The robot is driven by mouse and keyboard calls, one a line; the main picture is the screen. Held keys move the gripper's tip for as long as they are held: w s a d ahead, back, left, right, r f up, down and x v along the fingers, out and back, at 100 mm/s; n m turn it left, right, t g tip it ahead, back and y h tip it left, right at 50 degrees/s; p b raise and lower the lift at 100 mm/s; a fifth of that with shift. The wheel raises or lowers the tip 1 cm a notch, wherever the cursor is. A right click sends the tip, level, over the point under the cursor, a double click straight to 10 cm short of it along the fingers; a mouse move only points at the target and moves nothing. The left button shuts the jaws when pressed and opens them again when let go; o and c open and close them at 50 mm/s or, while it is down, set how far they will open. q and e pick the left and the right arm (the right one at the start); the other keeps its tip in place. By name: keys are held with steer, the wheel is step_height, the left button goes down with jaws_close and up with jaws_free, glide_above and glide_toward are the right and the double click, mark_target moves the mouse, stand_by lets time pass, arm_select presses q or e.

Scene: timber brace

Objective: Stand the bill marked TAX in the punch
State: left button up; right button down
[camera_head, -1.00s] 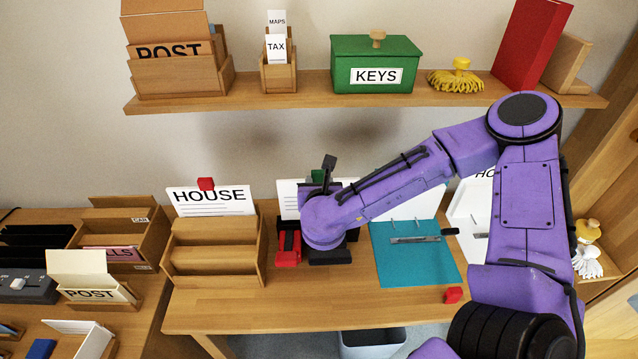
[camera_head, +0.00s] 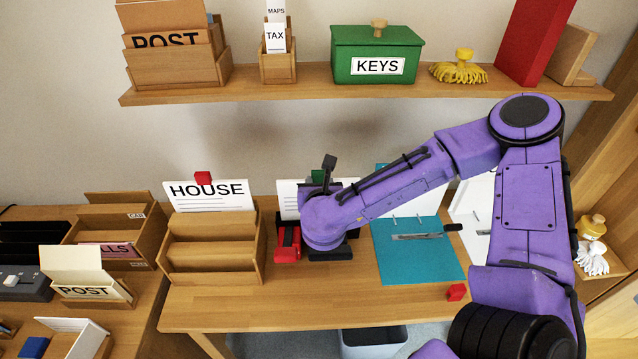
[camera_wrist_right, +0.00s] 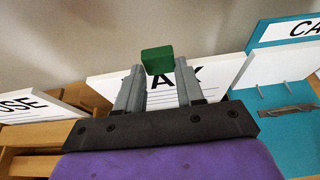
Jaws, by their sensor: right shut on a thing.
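The bill marked TAX (camera_wrist_right: 150,85) is a white card with a green tab (camera_wrist_right: 157,60) at its top, seen in the right wrist view. My right gripper (camera_wrist_right: 157,75) is shut on the green tab, one finger on each side. In the head view the bill (camera_head: 287,200) stands upright at the back of the table, mostly hidden by my right gripper (camera_head: 318,180) and wrist. A black device with a raised lever (camera_head: 329,162), apparently the punch, is mostly hidden behind my wrist. I cannot tell whether the bill touches it. My left gripper is out of view.
A red and black object (camera_head: 287,243) lies left of my wrist. A wooden rack (camera_head: 213,248) holds the HOUSE bill (camera_head: 207,195). A teal folder (camera_head: 415,262) with metal prongs lies right. A shelf (camera_head: 290,84) above carries a green KEYS box (camera_head: 376,53). The table front is mostly clear.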

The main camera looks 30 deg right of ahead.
step_height(320, 180, down, 5)
steer(key=b, duration=0.4)
steer(key=shift+r, duration=0.1)
stand_by(0.5)
steer(key=shift+c, duration=0.7)
jaws_free()
step_height(320, 180, up, 8)
steer(key=p, duration=0.5)
steer(key=shift+r+p, duration=0.1)
steer(key=shift+p, duration=0.2)
